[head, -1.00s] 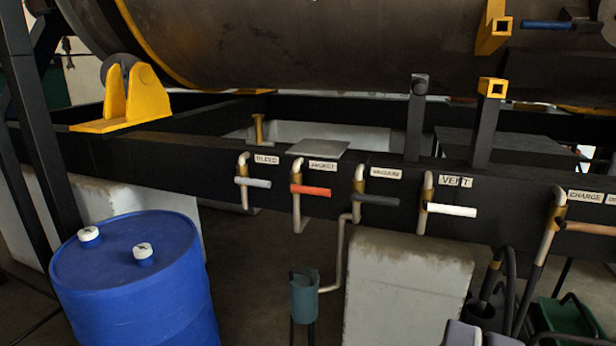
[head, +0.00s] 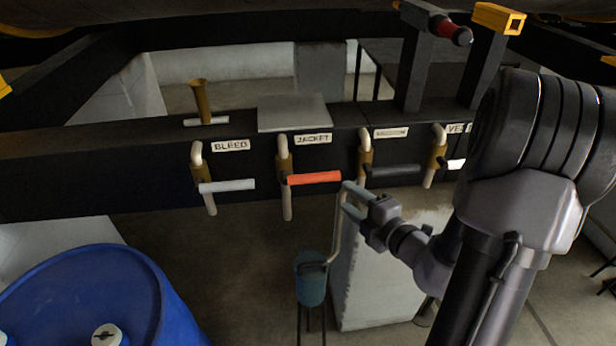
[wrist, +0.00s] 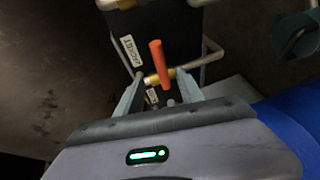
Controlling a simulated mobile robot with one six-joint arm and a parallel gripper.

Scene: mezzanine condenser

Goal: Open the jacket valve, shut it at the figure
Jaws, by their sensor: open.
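The jacket valve has an orange-red lever (head: 314,178) on a brass body and pipe, under the plate reading JACKET (head: 312,138). The lever lies crosswise, pointing right, in the head view. My gripper (head: 347,198) is open and empty, just right of the lever's free end and a little below it, apart from it. In the wrist view the orange lever (wrist: 157,56) shows beyond and between the spread fingers of my gripper (wrist: 160,80), with the JACKET plate (wrist: 126,50) beside it. No readable figure or gauge shows.
The bleed lever (head: 227,185) is left of the jacket valve. A dark lever (head: 392,170) is close on its right, above my gripper. A teal cup (head: 311,282) stands below by a bent pipe. A blue drum (head: 90,290) is at lower left.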

